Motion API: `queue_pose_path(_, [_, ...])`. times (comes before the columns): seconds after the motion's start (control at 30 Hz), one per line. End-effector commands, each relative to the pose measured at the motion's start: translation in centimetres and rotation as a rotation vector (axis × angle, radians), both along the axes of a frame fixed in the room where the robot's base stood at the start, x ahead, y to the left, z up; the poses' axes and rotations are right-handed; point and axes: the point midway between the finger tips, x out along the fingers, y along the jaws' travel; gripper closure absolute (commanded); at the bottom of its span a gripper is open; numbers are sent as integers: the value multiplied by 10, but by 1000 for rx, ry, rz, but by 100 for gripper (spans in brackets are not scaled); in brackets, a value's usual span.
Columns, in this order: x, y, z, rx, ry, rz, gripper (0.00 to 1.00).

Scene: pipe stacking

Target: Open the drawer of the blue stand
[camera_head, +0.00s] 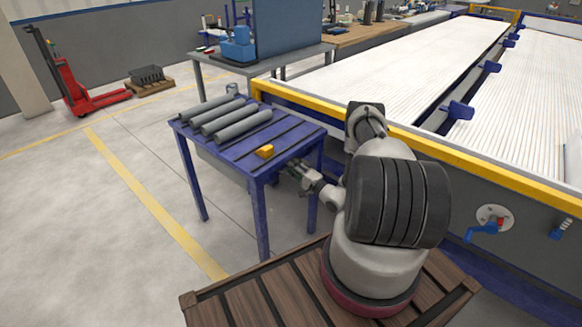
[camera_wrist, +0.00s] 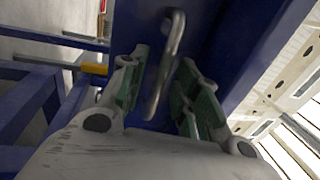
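The blue stand (camera_head: 296,139) is a table with a dark-striped top and blue legs, left of my arm in the head view. In the wrist view a blue surface (camera_wrist: 212,35) of it carries a bent metal handle (camera_wrist: 164,68). My gripper (camera_wrist: 160,92) is open, with its green-padded fingers on either side of the handle. I cannot tell whether either finger touches it. In the head view my gripper (camera_head: 288,169) is at the stand's near right side, below the top. The drawer itself is mostly hidden there.
Several grey pipes (camera_head: 243,123) and a yellow block (camera_head: 265,151) lie on the stand. A conveyor with a yellow rail (camera_head: 470,165) runs behind and right of my arm. A grey workbench (camera_head: 220,63) stands behind the stand.

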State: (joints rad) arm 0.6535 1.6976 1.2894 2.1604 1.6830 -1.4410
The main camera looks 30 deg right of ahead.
Motion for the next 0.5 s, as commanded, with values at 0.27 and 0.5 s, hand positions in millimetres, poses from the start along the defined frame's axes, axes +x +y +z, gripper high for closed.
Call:
queue_pose_path(0.27, [6,3,1,1,0,0,68])
queue_pose_path(0.5, [6,2,1,1,1,0,99])
